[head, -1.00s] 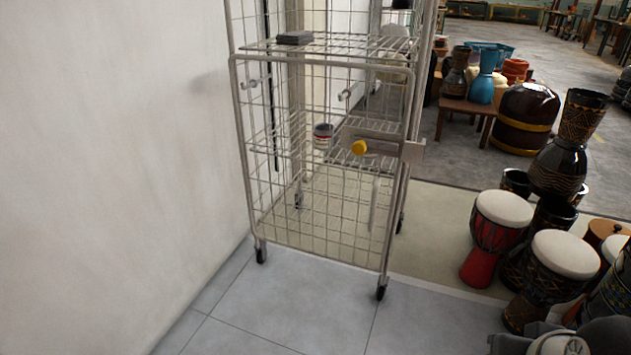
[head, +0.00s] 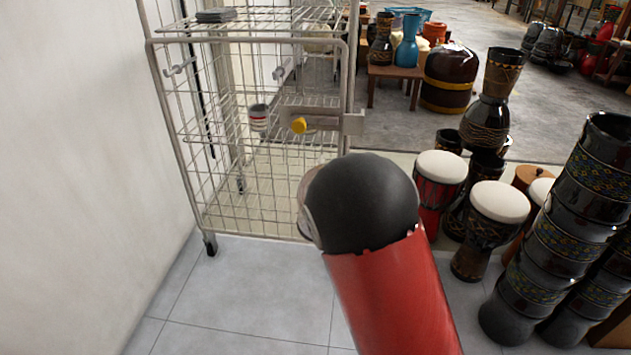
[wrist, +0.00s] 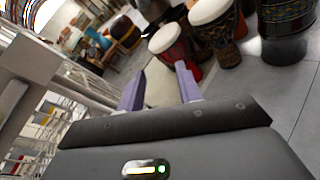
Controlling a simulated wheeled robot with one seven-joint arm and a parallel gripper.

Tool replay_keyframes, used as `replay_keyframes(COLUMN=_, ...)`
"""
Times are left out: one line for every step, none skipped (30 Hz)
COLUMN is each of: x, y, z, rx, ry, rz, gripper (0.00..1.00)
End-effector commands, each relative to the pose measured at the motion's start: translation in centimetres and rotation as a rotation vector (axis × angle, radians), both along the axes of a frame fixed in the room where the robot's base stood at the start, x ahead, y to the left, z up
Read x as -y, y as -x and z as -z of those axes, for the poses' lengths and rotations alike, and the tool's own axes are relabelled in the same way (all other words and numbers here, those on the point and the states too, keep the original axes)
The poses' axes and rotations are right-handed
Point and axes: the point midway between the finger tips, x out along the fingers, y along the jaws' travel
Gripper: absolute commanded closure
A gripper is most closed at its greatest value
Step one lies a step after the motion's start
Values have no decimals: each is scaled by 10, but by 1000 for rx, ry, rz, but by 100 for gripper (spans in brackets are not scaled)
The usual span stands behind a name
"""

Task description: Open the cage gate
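A wire mesh cage on castors stands against the wall in the head view, with its front gate (head: 170,110) facing me. The gate looks shut. In the wrist view, grey metal cage parts (wrist: 28,62) are close at the left. My gripper (wrist: 160,71) is open, its two purple fingers apart with nothing between them, to the right of these parts. My red and black arm hides the cage's lower right corner and my gripper in the head view.
A white wall (head: 70,150) borders the cage on the left. Goblet drums stand close on the right, including a red one (head: 440,182) and a tall black stack (head: 575,220). A can (head: 258,117) sits on a cage shelf. Tiled floor (head: 250,300) in front is clear.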

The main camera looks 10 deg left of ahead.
Motion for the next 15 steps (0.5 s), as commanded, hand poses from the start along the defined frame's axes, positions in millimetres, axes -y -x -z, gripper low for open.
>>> replay_keyframes(x=-30, y=-13, z=16, rx=-15, ry=105, rz=-100, gripper=65)
replay_keyframes(x=-47, y=-20, z=23, rx=-17, ry=161, rz=-154, gripper=65)
replay_keyframes(x=-67, y=-26, z=32, rx=-21, ry=232, rz=-223, gripper=65)
replay_keyframes(x=-82, y=-31, z=38, rx=-22, ry=280, rz=-273, gripper=65)
replay_keyframes(x=-95, y=-34, z=45, rx=-25, ry=322, rz=-315, gripper=65)
replay_keyframes(x=-111, y=-37, z=52, rx=-25, ry=372, rz=-367, gripper=65)
replay_keyframes(x=-121, y=-38, z=57, rx=-24, ry=402, rz=-400, gripper=65)
replay_keyframes(x=-130, y=-39, z=61, rx=-25, ry=429, rz=-427, gripper=65)
replay_keyframes(x=-138, y=-40, z=66, rx=-25, ry=456, rz=-456, gripper=65)
replay_keyframes(x=-144, y=-41, z=69, rx=-24, ry=472, rz=-473, gripper=65)
replay_keyframes(x=-147, y=-41, z=70, rx=-23, ry=483, rz=-485, gripper=65)
replay_keyframes(x=-150, y=-43, z=72, rx=-24, ry=494, rz=-497, gripper=65)
replay_keyframes(x=-151, y=-45, z=73, rx=-24, ry=498, rz=-501, gripper=65)
replay_keyframes(x=-151, y=-47, z=73, rx=-23, ry=500, rz=-502, gripper=65)
replay_keyframes(x=-150, y=-51, z=73, rx=-23, ry=500, rz=-501, gripper=65)
